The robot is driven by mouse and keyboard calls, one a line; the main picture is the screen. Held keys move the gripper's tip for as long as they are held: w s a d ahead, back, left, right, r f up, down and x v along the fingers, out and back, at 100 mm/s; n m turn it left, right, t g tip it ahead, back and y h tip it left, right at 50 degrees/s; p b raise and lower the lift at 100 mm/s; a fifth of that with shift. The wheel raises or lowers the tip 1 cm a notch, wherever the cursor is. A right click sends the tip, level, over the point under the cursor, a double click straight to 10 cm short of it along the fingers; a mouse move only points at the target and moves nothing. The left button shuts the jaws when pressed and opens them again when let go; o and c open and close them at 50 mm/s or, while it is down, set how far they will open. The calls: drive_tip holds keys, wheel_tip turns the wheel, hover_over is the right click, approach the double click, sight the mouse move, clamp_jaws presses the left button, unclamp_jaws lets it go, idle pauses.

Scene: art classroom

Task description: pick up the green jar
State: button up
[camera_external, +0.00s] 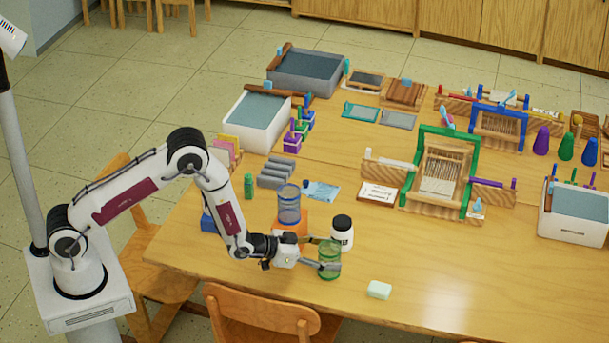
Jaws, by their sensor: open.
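The green jar (329,271) is a see-through green cylinder standing upright near the front edge of the wooden table. My gripper (328,254) reaches in from the left at the jar's height. Its fingers are open, and the jar appears to be between or right beside them; the angle does not show whether they touch it. One finger passes behind the upper part of the jar, and the other lies near its front.
A white bottle with a black lid (342,231) stands close behind the jar. A blue see-through jar (289,207) stands by an orange block (291,230). A pale eraser-like block (380,290) lies to the right. The table's front right (470,290) is clear.

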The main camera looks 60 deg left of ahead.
drive_tip(key=shift+w+d+f, duration=0.1)
drive_tip(key=shift+w+f, duration=0.15)
drive_tip(key=shift+w, duration=0.35)
drive_tip(key=c, duration=1.2)
